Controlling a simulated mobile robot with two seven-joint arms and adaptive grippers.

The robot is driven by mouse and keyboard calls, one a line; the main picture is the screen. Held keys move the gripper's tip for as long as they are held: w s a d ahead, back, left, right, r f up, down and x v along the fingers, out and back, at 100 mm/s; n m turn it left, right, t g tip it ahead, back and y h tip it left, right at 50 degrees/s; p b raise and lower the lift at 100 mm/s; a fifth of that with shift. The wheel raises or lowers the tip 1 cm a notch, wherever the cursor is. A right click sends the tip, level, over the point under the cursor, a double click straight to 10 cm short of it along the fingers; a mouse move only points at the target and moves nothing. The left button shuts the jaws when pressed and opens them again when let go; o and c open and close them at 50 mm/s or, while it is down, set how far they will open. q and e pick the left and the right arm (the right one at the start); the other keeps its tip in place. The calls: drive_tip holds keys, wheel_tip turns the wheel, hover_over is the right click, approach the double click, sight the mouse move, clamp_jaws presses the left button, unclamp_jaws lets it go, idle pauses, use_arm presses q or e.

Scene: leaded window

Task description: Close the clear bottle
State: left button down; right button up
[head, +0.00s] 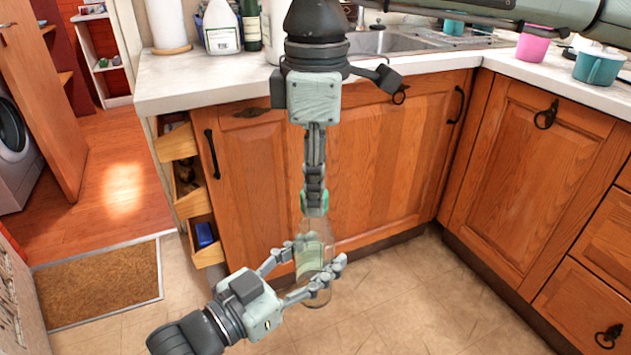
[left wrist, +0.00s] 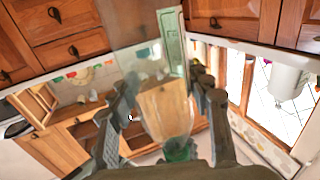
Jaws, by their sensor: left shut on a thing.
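The clear bottle (head: 317,235) stands upright in the air in front of the cabinets, with a pale green patch on its side. My left gripper (head: 323,262) is shut around its lower body from the left. The bottle also shows between the left fingers in the left wrist view (left wrist: 160,100), its narrow end toward the bottom of that picture. A green cap-like piece (head: 316,201) is at the bottle's top, and green also shows at the narrow end in the wrist view. My right gripper (head: 315,192) points straight down at this green piece. Its fingers overlap edge-on, so its opening is unclear.
Wooden cabinets (head: 370,165) stand close behind the bottle under a pale counter (head: 180,85). Small drawers (head: 190,190) are open at left. A white jug (head: 221,28), a pink cup (head: 533,45) and a teal mug (head: 598,67) stand on the counter.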

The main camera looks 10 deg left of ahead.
drive_tip(key=shift+o, duration=1.2)
drive_tip(key=shift+r, duration=2.25)
drive_tip(key=shift+c, duration=0.3)
